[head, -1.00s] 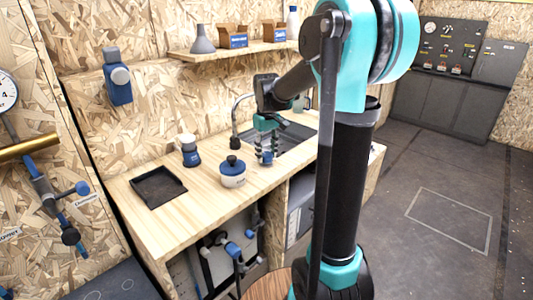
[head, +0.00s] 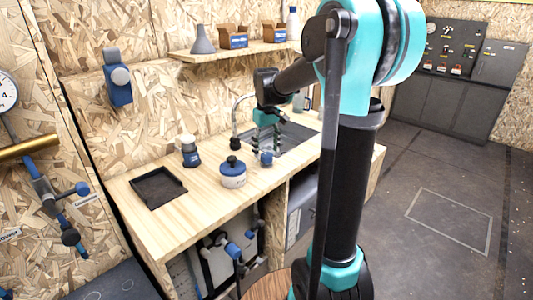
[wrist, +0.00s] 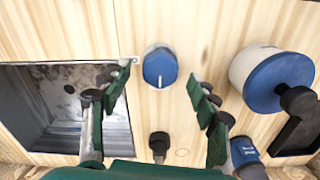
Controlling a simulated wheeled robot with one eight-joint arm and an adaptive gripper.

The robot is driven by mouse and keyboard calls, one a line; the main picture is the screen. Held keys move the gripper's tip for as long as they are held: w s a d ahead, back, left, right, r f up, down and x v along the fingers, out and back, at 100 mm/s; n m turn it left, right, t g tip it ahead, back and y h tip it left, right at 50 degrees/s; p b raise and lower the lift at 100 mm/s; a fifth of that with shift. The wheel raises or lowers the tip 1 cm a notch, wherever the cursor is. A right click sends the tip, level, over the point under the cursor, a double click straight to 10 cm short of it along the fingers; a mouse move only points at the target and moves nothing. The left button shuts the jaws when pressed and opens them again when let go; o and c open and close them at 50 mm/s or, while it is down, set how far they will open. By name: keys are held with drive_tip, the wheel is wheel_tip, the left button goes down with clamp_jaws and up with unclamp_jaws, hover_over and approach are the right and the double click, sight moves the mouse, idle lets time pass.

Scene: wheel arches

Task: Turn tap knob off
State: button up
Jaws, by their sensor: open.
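The tap knob (wrist: 160,67) is a round blue dial with a white line, set on the wooden counter beside the sink (wrist: 40,115). In the head view the knob (head: 266,158) stands at the counter's front, right of a white jar with a blue lid. In the head view my gripper (head: 266,143) hangs pointing down above the knob. The curved tap spout (head: 236,112) rises behind, from a black base.
The blue-lidded jar (head: 233,173) stands close left of the knob and also shows in the wrist view (wrist: 272,80). A blue-and-white grinder-like item (head: 189,151) and a black tray (head: 158,187) lie farther left. A shelf (head: 230,50) with boxes is above.

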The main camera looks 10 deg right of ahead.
sight(267, 154)
wheel_tip(267, 154, up, 10)
idle(0.4)
